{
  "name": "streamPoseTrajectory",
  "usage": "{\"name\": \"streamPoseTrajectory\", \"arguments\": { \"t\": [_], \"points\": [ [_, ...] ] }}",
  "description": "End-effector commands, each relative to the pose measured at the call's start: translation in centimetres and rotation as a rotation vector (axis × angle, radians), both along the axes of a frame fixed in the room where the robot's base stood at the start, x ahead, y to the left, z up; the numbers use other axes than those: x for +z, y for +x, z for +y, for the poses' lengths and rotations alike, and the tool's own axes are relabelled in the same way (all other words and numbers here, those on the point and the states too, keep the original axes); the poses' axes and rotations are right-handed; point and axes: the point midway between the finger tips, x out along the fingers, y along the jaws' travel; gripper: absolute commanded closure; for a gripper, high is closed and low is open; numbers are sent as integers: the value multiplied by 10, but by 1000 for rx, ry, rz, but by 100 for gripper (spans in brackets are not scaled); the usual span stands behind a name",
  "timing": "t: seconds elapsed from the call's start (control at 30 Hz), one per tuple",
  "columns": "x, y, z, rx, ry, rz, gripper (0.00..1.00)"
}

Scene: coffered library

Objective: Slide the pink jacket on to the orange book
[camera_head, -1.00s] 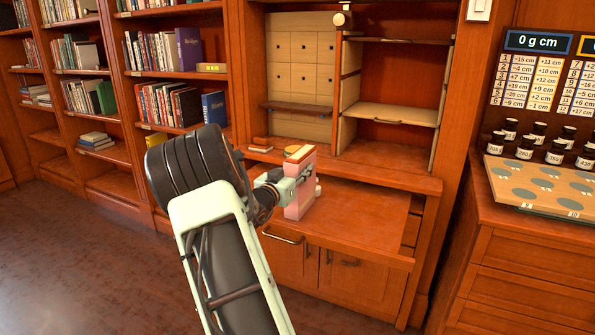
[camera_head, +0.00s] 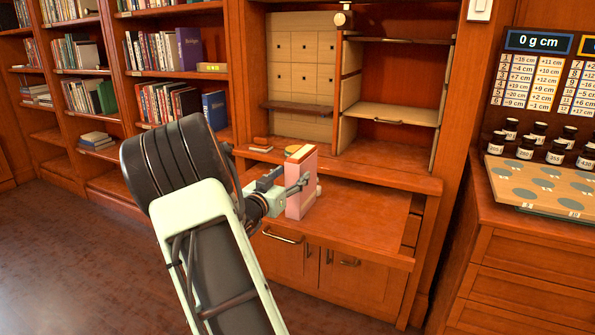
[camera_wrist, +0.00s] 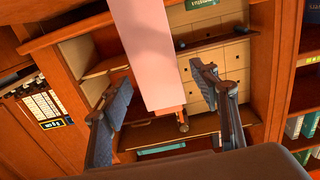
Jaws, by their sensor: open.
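The pink jacket (camera_head: 301,190) stands upright on the desk's pull-out surface. A pale top with a strip of orange, which looks like the orange book (camera_head: 292,150), shows at its upper end; the rest of the book is hidden. In the wrist view the pink jacket (camera_wrist: 147,50) reaches down from the top edge, with a small orange edge at its lower end. My gripper (camera_head: 283,182) is open beside the jacket, one finger crossing in front of its face. In the wrist view the fingers of my gripper (camera_wrist: 160,85) are wide apart, with the jacket's lower end between them in the picture.
The wooden pull-out surface (camera_head: 365,210) is clear to the right. Small items (camera_head: 261,145) lie on the ledge behind. An open cubby unit (camera_head: 395,115) rises at the back. Bookshelves (camera_head: 170,85) stand at left.

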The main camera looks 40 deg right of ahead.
Motion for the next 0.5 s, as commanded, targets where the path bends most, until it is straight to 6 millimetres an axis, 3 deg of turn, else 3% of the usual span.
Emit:
{"name": "streamPoseTrajectory", "arguments": {
  "t": [0.2,0.5],
  "points": [
    [0,-16,40,2,1,0,44],
    [0,-24,58,-1,-1,1,44]
  ]
}}
